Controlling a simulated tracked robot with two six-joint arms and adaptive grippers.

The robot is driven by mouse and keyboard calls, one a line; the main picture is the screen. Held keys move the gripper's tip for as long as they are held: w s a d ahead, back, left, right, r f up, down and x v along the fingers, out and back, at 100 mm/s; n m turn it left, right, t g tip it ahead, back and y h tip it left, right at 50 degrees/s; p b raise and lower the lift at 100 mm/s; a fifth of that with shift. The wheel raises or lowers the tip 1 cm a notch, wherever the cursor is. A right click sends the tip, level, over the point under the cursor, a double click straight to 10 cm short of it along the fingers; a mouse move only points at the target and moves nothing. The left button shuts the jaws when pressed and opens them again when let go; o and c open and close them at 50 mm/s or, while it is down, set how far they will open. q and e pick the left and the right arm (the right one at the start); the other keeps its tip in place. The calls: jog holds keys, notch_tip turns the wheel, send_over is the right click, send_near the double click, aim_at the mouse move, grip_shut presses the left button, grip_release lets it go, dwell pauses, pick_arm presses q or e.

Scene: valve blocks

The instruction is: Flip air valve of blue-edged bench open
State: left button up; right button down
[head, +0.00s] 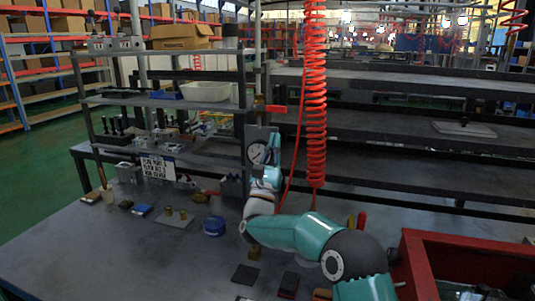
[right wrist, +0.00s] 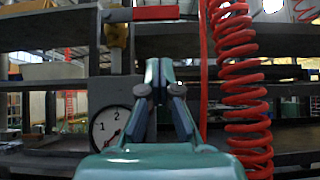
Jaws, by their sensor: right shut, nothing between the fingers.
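The air valve's red lever (head: 276,108) lies level at the upright post behind the bench, above a round gauge (head: 257,153). In the right wrist view the lever (right wrist: 155,13) points right from a yellowish valve body (right wrist: 117,36). The gauge (right wrist: 108,127) shows at lower left there, partly covered by my gripper. My right gripper (head: 273,143) is upright beside the gauge, below the lever. In the right wrist view its fingertips (right wrist: 160,68) are together and empty, with a visible gap below the lever. My left gripper is out of view. I cannot make out a blue edge on the bench.
A red coiled hose (head: 315,100) hangs just right of the valve. The dark bench top (head: 110,250) carries a blue round item (head: 214,225) and small blocks. A red bin (head: 420,262) stands at lower right. Shelves with bins are at the left.

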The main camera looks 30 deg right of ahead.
aim_at(269, 109)
jog(key=r, duration=0.1)
jog(key=r+p, duration=0.1)
jog(key=r, duration=0.1)
jog(key=r+p, duration=0.1)
jog(key=shift+w+d+r, duration=0.25)
jog(key=shift+d+r, duration=0.05)
